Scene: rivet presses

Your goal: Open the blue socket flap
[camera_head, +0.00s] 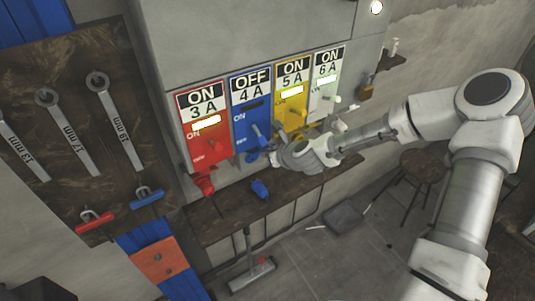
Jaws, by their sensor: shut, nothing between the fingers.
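The blue switch panel (251,103) is on the wall box, labelled OFF and 4 A, second from the left. Its blue socket (254,156) shows low on the panel, partly hidden by my gripper. Whether its flap is raised or lowered is too small to tell. My gripper (270,152) comes in from the right and is shut and empty. Its tips are at the socket's right side in this view; I cannot tell whether they touch it. A blue plug-like piece (260,189) lies on the bench below.
A red panel (205,125) with a red socket (204,184) is to the left. A wooden bench (225,222) runs below. A tool board (65,130) with wrenches hangs at left.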

